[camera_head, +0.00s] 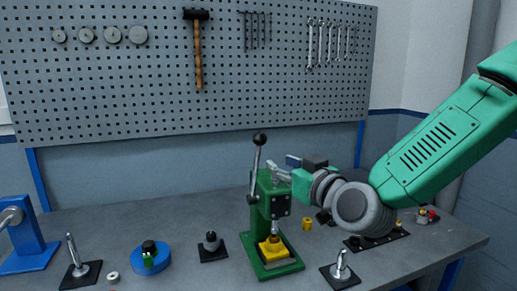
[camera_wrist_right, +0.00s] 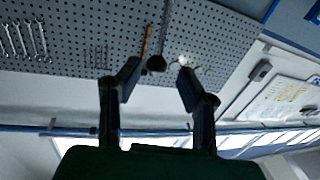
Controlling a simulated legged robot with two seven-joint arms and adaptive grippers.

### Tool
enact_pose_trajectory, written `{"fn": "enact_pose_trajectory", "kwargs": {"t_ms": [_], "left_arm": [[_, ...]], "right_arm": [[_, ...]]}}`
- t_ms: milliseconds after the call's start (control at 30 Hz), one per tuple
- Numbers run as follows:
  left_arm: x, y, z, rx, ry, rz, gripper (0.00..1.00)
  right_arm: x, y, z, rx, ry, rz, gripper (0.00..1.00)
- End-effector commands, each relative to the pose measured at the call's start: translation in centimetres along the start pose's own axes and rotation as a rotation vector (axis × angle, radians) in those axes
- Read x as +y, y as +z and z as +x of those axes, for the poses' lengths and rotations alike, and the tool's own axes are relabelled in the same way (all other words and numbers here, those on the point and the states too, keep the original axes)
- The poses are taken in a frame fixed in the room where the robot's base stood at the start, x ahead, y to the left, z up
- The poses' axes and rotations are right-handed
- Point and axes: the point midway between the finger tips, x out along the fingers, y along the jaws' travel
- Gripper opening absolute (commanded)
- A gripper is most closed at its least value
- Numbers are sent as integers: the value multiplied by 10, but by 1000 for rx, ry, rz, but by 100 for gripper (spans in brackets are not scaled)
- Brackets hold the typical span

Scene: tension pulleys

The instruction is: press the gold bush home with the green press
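The green press (camera_head: 285,203) stands on the bench. Its lever is upright, with a black knob (camera_head: 259,139) on top. A yellow block (camera_head: 272,250) sits on the press base under the ram. A small gold-coloured piece (camera_head: 307,224) stands on the bench right of the press; I cannot tell whether it is the gold bush or whether one sits under the ram. My right gripper (camera_head: 283,168) is beside the press head, right of the lever. In the wrist view its fingers (camera_wrist_right: 158,82) are apart and empty, with the black knob (camera_wrist_right: 156,63) showing between them. My left gripper is not in view.
A blue stand (camera_head: 27,240), a blue round fixture (camera_head: 150,260) and black-based posts (camera_head: 212,246) stand left of the press. Another black-based post (camera_head: 341,270) stands at front right. A pegboard (camera_head: 130,80) with hanging tools rises behind the bench.

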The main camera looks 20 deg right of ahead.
Motion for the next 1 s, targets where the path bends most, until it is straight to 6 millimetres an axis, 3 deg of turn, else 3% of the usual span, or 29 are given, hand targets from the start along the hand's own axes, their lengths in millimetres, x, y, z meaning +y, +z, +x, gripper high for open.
{"fn": "enact_pose_trajectory", "kwargs": {"t_ms": [300, 500, 933, 967, 1000], "left_arm": [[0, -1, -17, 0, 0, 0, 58], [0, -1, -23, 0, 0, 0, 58], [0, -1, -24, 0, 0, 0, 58], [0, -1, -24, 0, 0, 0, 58], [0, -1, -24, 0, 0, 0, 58]], "right_arm": [[0, -1, 68, -2, 0, 1, 33], [0, 0, 95, -1, -1, 1, 33], [0, 0, 105, -2, -1, 1, 33], [0, 0, 105, -2, -1, 1, 26], [0, 0, 105, -2, -1, 1, 12]]}}
